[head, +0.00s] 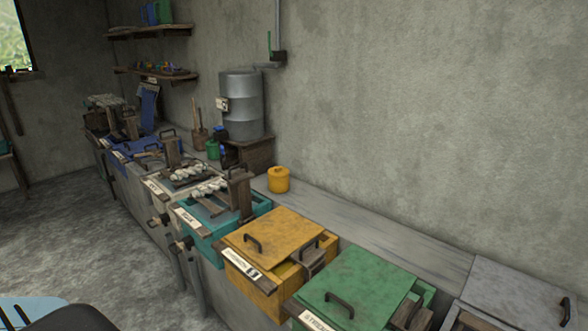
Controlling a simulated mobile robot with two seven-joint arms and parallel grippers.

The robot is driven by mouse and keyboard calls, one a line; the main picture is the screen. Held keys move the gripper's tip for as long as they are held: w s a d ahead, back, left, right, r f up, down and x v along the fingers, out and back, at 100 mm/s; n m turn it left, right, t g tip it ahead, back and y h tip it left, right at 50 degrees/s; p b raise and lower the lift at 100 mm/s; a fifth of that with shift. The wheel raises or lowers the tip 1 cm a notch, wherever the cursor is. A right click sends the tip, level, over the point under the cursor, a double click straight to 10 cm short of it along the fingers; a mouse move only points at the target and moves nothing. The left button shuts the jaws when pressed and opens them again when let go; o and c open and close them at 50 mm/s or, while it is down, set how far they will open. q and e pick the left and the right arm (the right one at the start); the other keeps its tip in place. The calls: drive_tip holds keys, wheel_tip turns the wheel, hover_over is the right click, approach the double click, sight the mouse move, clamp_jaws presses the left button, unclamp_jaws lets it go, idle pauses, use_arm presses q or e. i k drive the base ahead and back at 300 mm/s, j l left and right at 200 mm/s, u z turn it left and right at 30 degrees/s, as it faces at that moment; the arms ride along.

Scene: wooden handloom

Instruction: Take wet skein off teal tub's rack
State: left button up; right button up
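The teal tub (258,209) stands in the row along the wall, left of the yellow tub, with a small label on its front edge. A dark wooden rack (240,193) rises at its right side. A pale, twisted skein (209,188) lies along the rack over the tub's opening; whether it is wet I cannot tell. A similar pale skein (187,172) lies over the whitish tub (157,188) just beyond. Neither of my grippers is in view.
A yellow lidded tub (279,228), a green lidded tub (362,283) and a grey lidded one (515,293) stand to the right. A yellow jar (278,179) sits on the ledge behind. A metal drum (241,105) stands farther back. The concrete floor (75,240) at left is open.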

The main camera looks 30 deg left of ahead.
sight(200, 191)
drive_tip(key=u, duration=1.55)
drive_tip(key=i+j+z, duration=0.15)
drive_tip(key=z, duration=0.5)
drive_tip(key=i+j+z, duration=0.3)
drive_tip(key=j, duration=0.25)
drive_tip(key=i+j+z, duration=0.2)
drive_tip(key=i+j, duration=0.15)
drive_tip(key=j, duration=0.25)
drive_tip(key=i+j, duration=0.15)
drive_tip(key=j, duration=0.25)
drive_tip(key=i+j+z, duration=0.1)
drive_tip(key=j, duration=0.3)
drive_tip(key=i+j, duration=0.15)
drive_tip(key=j, duration=0.3)
drive_tip(key=i+j, duration=0.15)
drive_tip(key=j, duration=0.25)
drive_tip(key=i+j+z, duration=0.1)
drive_tip(key=j, duration=0.3)
